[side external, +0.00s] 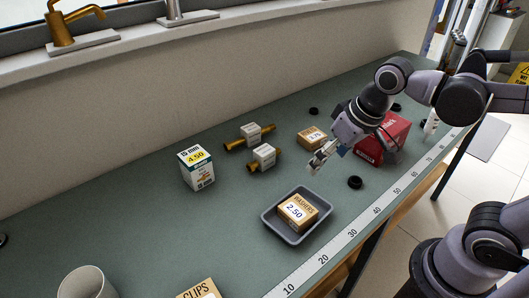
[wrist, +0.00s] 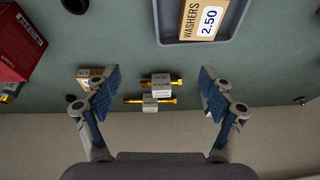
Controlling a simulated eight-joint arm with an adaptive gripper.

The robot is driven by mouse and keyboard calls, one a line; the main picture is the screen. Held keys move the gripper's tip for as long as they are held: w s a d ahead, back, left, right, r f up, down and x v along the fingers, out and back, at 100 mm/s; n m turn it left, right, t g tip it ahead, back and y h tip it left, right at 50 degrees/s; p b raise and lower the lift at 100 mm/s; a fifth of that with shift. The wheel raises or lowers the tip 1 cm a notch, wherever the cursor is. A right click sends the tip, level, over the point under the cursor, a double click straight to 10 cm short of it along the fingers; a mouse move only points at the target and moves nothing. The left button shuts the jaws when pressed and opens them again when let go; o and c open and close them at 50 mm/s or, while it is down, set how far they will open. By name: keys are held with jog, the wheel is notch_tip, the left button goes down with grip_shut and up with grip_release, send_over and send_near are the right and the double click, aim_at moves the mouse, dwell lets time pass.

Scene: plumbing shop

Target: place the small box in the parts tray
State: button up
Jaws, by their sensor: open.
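A small tan box labelled WASHERS 2.50 (side external: 298,211) lies inside the grey parts tray (side external: 268,222), label up. In the wrist view the washers box (wrist: 203,18) and tray (wrist: 232,32) are cut off by the top edge. My gripper (side external: 320,158) is open and empty, above the table behind the tray in the side view and apart from the box. In the wrist view its fingers (wrist: 160,78) are spread wide with nothing held between them.
Two brass fittings with white tags (side external: 262,157) lie left of my gripper. Another small tan box (side external: 312,137) and a red box (side external: 384,140) stand near it. A white carton (side external: 196,168) is farther left. A black ring (side external: 355,182) lies right of the tray.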

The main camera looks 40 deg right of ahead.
jog(key=d+t, duration=0.2)
jog(key=d, duration=0.1)
jog(key=s+d+t, duration=0.1)
jog(key=shift+d+f+h, duration=0.3)
jog(key=shift+d+f, duration=0.1)
